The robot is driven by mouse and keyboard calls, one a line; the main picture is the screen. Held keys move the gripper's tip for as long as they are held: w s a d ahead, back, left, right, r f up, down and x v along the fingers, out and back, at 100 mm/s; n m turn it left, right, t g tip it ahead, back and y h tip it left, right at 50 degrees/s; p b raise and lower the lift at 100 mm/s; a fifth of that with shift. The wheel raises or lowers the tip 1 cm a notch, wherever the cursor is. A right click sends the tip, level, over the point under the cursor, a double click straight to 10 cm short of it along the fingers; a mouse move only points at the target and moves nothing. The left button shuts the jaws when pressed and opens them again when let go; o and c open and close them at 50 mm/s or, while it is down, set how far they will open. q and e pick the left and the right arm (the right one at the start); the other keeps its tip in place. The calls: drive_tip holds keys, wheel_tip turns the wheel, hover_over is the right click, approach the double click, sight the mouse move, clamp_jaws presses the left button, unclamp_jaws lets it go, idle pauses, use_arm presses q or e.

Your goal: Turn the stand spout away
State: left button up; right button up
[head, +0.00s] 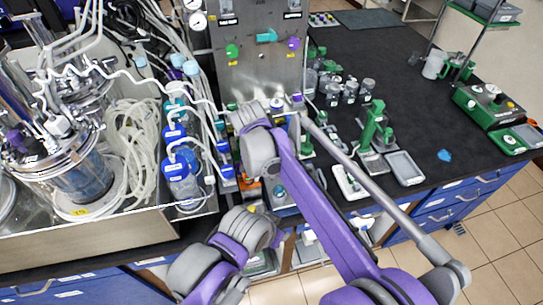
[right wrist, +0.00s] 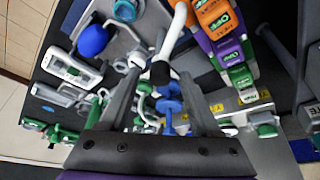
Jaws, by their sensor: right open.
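In the right wrist view, a white curved spout (right wrist: 172,38) comes down to a black end between the fingertips of my right gripper (right wrist: 158,82). It looks like the stand spout. The two dark fingers are apart, one on each side of it; whether either touches it I cannot tell. Blue knob-like parts (right wrist: 168,104) lie just below, between the fingers. In the head view my right arm covers this spot, so the spout and right gripper are hidden there. My left gripper is not in view.
Orange, purple and green labelled blocks (right wrist: 222,40) stand close right of the gripper. A blue round knob (right wrist: 93,40) and a white-green tray (right wrist: 70,68) are left. The head view shows a bioreactor (head: 75,170), a green stand (head: 372,125) and free black bench (head: 410,110).

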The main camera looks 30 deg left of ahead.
drive_tip(key=v, duration=1)
drive_tip(key=shift+s+r, duration=0.2)
